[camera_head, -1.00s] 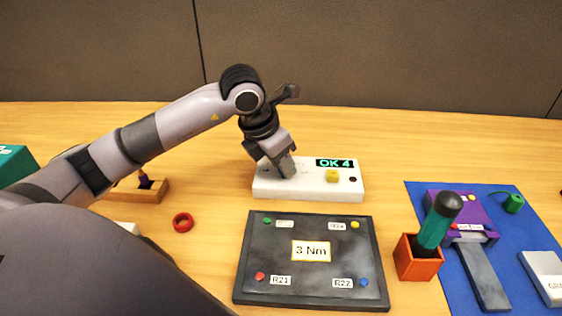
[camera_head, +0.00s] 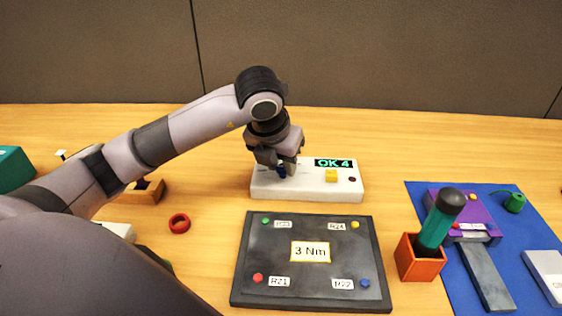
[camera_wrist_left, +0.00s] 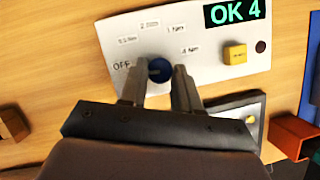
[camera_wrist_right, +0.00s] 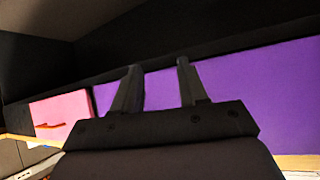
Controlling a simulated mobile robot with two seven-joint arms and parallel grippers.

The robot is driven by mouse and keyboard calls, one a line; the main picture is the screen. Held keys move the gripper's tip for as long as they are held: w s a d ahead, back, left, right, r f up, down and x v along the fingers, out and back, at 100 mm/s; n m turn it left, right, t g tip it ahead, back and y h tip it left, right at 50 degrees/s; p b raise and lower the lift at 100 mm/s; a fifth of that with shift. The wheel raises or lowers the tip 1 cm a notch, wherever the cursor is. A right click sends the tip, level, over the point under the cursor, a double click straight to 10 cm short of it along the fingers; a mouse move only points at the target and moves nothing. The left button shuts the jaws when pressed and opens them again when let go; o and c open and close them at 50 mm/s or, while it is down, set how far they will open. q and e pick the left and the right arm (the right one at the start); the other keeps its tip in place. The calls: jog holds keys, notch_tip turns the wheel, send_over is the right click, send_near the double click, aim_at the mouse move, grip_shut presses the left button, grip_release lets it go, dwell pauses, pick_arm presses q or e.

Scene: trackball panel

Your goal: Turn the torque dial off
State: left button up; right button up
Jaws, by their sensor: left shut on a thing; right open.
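The torque dial is a dark blue round knob (camera_wrist_left: 160,70) on the left part of a white control box (camera_head: 316,190). Labels curve around it in the left wrist view, with OFF (camera_wrist_left: 122,65) to its left and several Nm values. My left gripper (camera_wrist_left: 160,80) has its fingers on either side of the knob and is shut on it; it also shows over the box in the head view (camera_head: 286,169). The fingers partly hide the knob, and I cannot tell its setting. The box's display (camera_head: 333,163) reads OK 4. My right gripper (camera_wrist_right: 158,82) is open and empty.
The box carries a yellow button (camera_head: 331,175). A dark plate (camera_head: 311,288) labelled 3 Nm lies in front. An orange holder (camera_head: 419,268) with a teal-handled tool (camera_head: 437,227) stands right, beside a blue mat (camera_head: 418,190). A red ring (camera_head: 179,223) lies left.

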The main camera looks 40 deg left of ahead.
pick_arm(q)
jog(key=o, duration=1)
jog(key=shift+o, duration=0.2)
jog(key=v, duration=0.7)
jog(key=shift+s, duration=0.1)
